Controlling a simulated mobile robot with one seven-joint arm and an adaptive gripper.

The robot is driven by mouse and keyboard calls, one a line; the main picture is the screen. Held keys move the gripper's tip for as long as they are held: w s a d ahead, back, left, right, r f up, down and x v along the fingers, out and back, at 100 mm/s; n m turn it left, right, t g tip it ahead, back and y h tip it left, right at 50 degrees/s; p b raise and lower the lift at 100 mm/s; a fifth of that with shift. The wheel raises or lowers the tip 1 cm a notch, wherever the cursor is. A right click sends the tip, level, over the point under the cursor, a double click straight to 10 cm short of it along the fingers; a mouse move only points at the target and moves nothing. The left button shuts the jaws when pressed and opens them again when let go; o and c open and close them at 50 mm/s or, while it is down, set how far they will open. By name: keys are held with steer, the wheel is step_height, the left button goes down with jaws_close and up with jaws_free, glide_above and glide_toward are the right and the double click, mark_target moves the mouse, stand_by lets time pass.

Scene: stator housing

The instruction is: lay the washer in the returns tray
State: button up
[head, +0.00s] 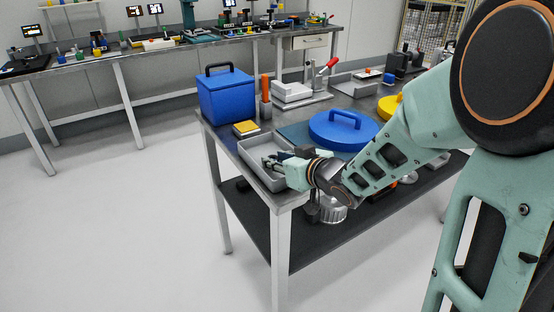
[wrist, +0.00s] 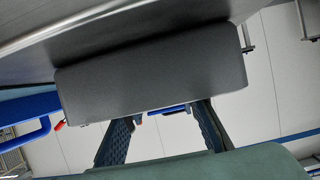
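My gripper (head: 270,162) is at the front left corner of the table, with its fingers reaching over the near rim into a shallow grey tray (head: 249,178), which I take to be the returns tray. In the wrist view, my gripper's two dark fingers (wrist: 163,120) stand apart, and their tips are hidden behind a plain grey wall (wrist: 150,72) that looks like the tray's side. I cannot make out the washer in either view. Whether anything is between the fingertips is hidden.
A blue box with a handle (head: 226,97) stands behind the tray, with a small yellow-topped block (head: 246,128) between them. A round blue lid (head: 343,128) lies to the right, behind my arm. An orange-handled tool (head: 265,88) stands upright nearby. A black lower shelf (head: 248,213) is below.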

steer(key=shift+o, duration=1.3)
steer(key=shift+s, duration=0.1)
steer(key=shift+v, duration=3.7)
